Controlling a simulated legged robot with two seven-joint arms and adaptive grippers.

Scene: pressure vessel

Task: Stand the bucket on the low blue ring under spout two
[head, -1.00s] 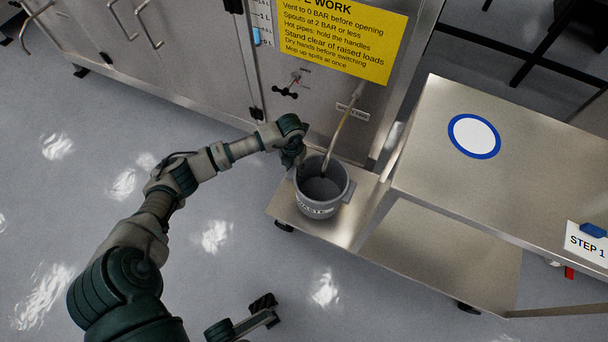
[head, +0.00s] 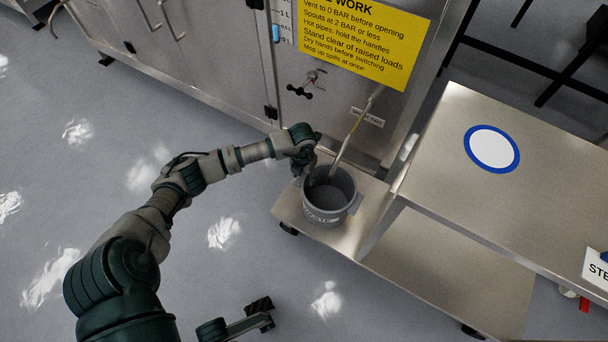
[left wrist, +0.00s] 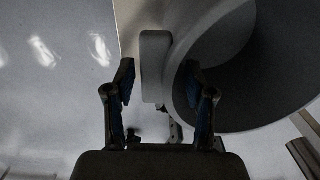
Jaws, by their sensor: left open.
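The grey bucket (head: 330,207), with dark lettering on its side, stands upright on a low metal shelf (head: 293,212) below the panel's slanted spout pipe (head: 352,136). My left gripper (head: 309,172) is at the bucket's far-left rim. In the left wrist view the open fingers (left wrist: 160,82) are either side of a pale block-like lug (left wrist: 155,66) beside the bucket's rim (left wrist: 190,55); contact cannot be told. A blue ring (head: 467,148) with a white centre lies on the higher tabletop. No ring shows on the low shelf around the bucket.
The higher metal table (head: 440,190) stands right of the bucket. Behind is a metal cabinet with a yellow notice (head: 362,40) and a small black valve handle (head: 300,91). A step sign (head: 598,268) stands at the right edge. Floor at left is clear.

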